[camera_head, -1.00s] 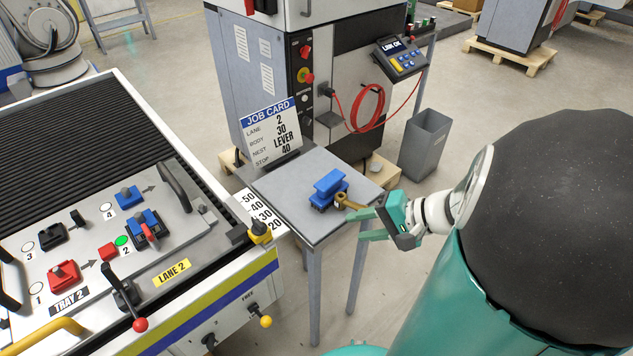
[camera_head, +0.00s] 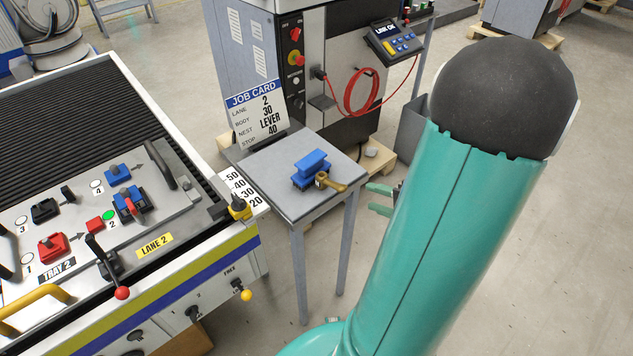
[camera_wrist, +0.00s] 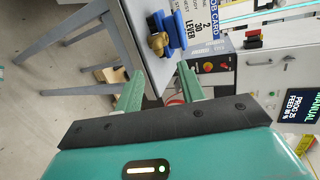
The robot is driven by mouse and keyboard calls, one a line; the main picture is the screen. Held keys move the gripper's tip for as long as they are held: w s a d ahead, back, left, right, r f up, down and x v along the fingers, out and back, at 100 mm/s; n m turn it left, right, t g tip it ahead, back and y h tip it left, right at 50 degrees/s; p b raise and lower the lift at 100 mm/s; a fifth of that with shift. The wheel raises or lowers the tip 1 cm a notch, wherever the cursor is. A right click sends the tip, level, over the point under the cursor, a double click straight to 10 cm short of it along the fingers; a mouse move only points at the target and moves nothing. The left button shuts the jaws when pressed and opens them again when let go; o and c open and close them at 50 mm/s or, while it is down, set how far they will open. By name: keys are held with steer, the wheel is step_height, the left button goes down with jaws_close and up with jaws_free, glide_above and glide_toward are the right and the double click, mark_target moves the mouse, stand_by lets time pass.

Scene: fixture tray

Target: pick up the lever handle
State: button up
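The brass-coloured lever handle (camera_head: 331,182), with a ring at one end, lies at the front right edge of the small grey table (camera_head: 268,188). It is right beside a blue block-like part (camera_head: 311,168); I cannot tell if they touch. In the wrist view the lever handle (camera_wrist: 158,43) shows end-on, ahead of the fingers, with the blue part (camera_wrist: 176,30) behind it. My gripper (camera_head: 377,199) is right of the table, partly hidden by my arm. In the wrist view my gripper (camera_wrist: 160,69) has its two green fingers apart, with nothing between them.
A job card (camera_head: 258,115) stands at the table's back. The lane bench with its fixture tray (camera_head: 185,205) is to the left, close to the table. A machine cabinet (camera_head: 345,75) with a red cable stands behind. A grey bin (camera_head: 411,130) is partly hidden. Floor is open at right.

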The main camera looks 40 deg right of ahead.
mark_target(325, 181)
steer(key=x, duration=1.3)
steer(key=shift+w+f, duration=0.15)
steer(key=shift+w, duration=0.15)
steer(key=shift+c, duration=0.5)
jaws_close()
